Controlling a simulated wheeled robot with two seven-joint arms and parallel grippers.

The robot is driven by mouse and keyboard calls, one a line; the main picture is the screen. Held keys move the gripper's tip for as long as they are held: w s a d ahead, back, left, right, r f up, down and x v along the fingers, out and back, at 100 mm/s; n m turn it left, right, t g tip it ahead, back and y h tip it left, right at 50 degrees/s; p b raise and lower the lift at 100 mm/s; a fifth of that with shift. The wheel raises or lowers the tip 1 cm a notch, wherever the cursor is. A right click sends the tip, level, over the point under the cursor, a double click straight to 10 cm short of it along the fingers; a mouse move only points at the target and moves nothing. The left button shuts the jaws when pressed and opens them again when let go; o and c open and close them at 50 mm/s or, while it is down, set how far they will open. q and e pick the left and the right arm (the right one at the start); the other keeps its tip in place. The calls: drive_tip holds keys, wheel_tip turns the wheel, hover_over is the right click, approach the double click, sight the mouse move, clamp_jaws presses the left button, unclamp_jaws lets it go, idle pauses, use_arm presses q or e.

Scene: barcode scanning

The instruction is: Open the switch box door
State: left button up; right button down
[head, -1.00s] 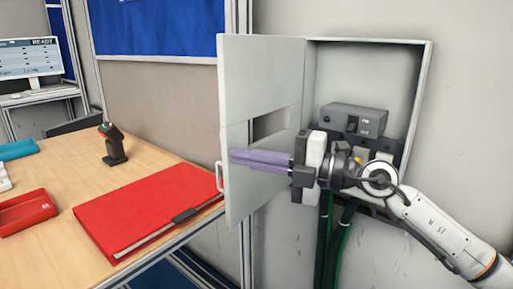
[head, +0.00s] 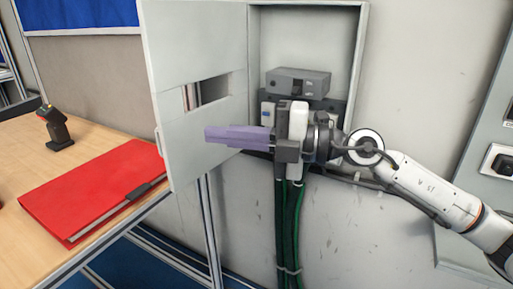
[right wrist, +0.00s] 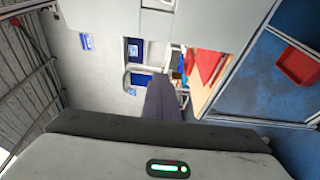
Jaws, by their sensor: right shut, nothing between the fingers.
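The switch box (head: 362,40) is a grey wall box, with dark switch gear (head: 298,82) inside. Its door (head: 195,40) is hinged on the left and swung well open, standing out from the wall toward the table. My left gripper is not in view.
A wooden table (head: 95,140) at left carries a red binder (head: 90,190) and a black scanner (head: 55,127) on a stand. Green cables (head: 290,225) hang below the box. Another grey box (head: 480,190) is on the wall at right.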

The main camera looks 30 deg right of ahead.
drive_tip(key=s+d+b, duration=0.2)
drive_tip(key=s, duration=0.3)
drive_tip(key=shift+s+d+b, duration=0.25)
drive_tip(key=shift+b, duration=0.1)
drive_tip(key=w+d+f+m+t+h, duration=0.2)
drive_tip(key=d+f+m+t+h, duration=0.1)
drive_tip(key=f+m, duration=0.4)
drive_tip(key=w+d+f+m+t+h, duration=0.2)
drive_tip(key=d+f+m+t, duration=0.1)
drive_tip(key=f+m, duration=0.4)
drive_tip(key=s+f+m+g+h, duration=0.1)
drive_tip(key=s+f+m+h, duration=0.15)
drive_tip(key=f, duration=0.75)
drive_tip(key=s+f+m+g+h, duration=0.1)
drive_tip(key=s+f+m+h, duration=0.2)
drive_tip(key=f, duration=0.7)
drive_tip(key=s+a+f+m+g, duration=0.3)
drive_tip(key=s+a+f, duration=0.3)
drive_tip(key=f, duration=0.4)
drive_tip(key=s+a+f+m+g, duration=0.3)
drive_tip(key=s+a+f, duration=0.3)
drive_tip(key=s+f, duration=0.3)
drive_tip(key=shift+s+a+f+g, duration=0.15)
drive_tip(key=shift+s+f+g, duration=0.05)
drive_tip(key=shift+f+g, duration=0.5)
